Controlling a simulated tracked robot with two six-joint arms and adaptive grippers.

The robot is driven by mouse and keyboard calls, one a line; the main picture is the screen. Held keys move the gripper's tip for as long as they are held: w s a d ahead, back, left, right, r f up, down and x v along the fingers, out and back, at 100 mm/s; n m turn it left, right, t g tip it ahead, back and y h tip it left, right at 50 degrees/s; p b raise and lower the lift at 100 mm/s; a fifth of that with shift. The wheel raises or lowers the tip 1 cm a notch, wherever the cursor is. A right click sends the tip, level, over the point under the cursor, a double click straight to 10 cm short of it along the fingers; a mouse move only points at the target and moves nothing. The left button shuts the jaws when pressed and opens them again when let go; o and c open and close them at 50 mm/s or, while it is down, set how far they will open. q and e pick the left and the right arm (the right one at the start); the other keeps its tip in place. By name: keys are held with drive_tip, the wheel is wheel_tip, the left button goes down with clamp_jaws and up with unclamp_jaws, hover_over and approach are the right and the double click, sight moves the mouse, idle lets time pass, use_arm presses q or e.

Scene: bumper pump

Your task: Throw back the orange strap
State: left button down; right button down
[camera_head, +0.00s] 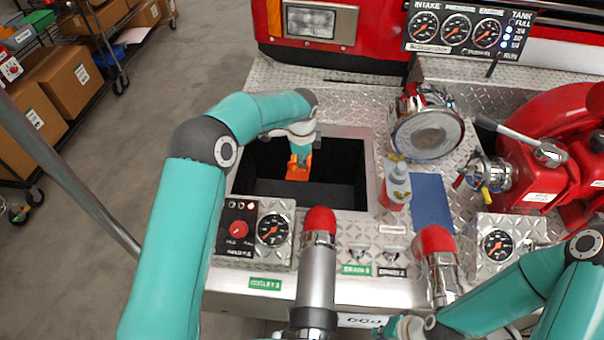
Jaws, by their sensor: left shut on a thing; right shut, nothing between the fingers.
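The orange strap (298,172) shows as a short orange piece at the tips of my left gripper (300,156), over the dark open well (338,190) in the diamond-plate bumper. My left gripper points down and is shut on the strap. The fingers and arm hide part of it, and I cannot tell whether its lower end touches anything. My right gripper (392,328) is shut and empty at the bottom edge of the view, in front of the bumper and well away from the strap.
A red-capped pipe (318,255) stands before the well, with a second capped pipe (437,262) to its right. A bottle (397,185), a blue cloth (431,203) and a round lamp (428,130) lie right of the well. A gauge box (255,232) sits front left.

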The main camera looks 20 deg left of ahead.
use_arm(q)
drive_tip(key=w+a+r, duration=0.1)
drive_tip(key=w+r, duration=0.4)
drive_tip(key=r, duration=0.1)
drive_tip(key=shift+w+a+r, duration=0.2)
drive_tip(key=shift+a+r, duration=0.05)
drive_tip(key=shift+r, duration=0.1)
idle(0.4)
drive_tip(key=c, duration=1.4)
unclamp_jaws()
drive_tip(key=shift+w+f, duration=0.1)
drive_tip(key=shift+w, duration=0.05)
drive_tip(key=shift+o, duration=0.9)
drive_tip(key=shift+w+f, duration=0.15)
drive_tip(key=shift+w, duration=0.05)
drive_tip(key=shift+r, duration=0.25)
wheel_tip(320, 180, up, 7)
drive_tip(key=s, duration=0.1)
drive_tip(key=shift+s+d+r, duration=0.15)
drive_tip(key=shift+s+d, duration=0.05)
drive_tip(key=shift+d, duration=0.1)
